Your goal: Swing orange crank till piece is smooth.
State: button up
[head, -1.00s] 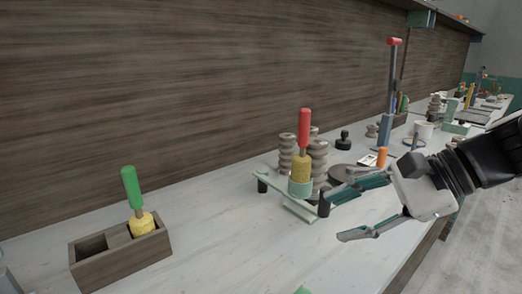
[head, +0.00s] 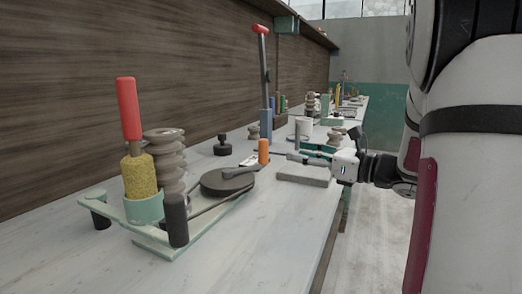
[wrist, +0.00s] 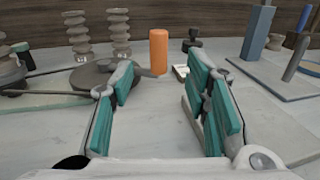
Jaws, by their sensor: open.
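The orange crank handle (head: 263,151) stands upright at the end of a dark arm on a round dark wheel (head: 228,182). A belt runs from the wheel towards a pale green cup (head: 144,208). A rough yellow piece (head: 139,175) with a red handle stands upright in the cup. My gripper (head: 286,163) is open and empty, just right of the orange handle and apart from it. In the wrist view the orange handle (wrist: 158,52) stands upright beyond and between my open teal-padded fingers (wrist: 160,85). The wheel (wrist: 100,76) is partly hidden by the left finger.
A ribbed grey-brown column (head: 168,160) stands behind the yellow piece. A blue post with a red-topped lever (head: 265,90) and a dark knob (head: 222,146) stand behind the wheel. Bench room at the front is clear.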

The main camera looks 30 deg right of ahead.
aim_at(267, 147)
jog(key=b+x, duration=0.2)
jog(key=x, duration=1)
jog(key=shift+a+b, duration=0.1)
jog(key=shift+b, duration=0.3)
jog(key=shift+c, duration=0.3)
grip_shut()
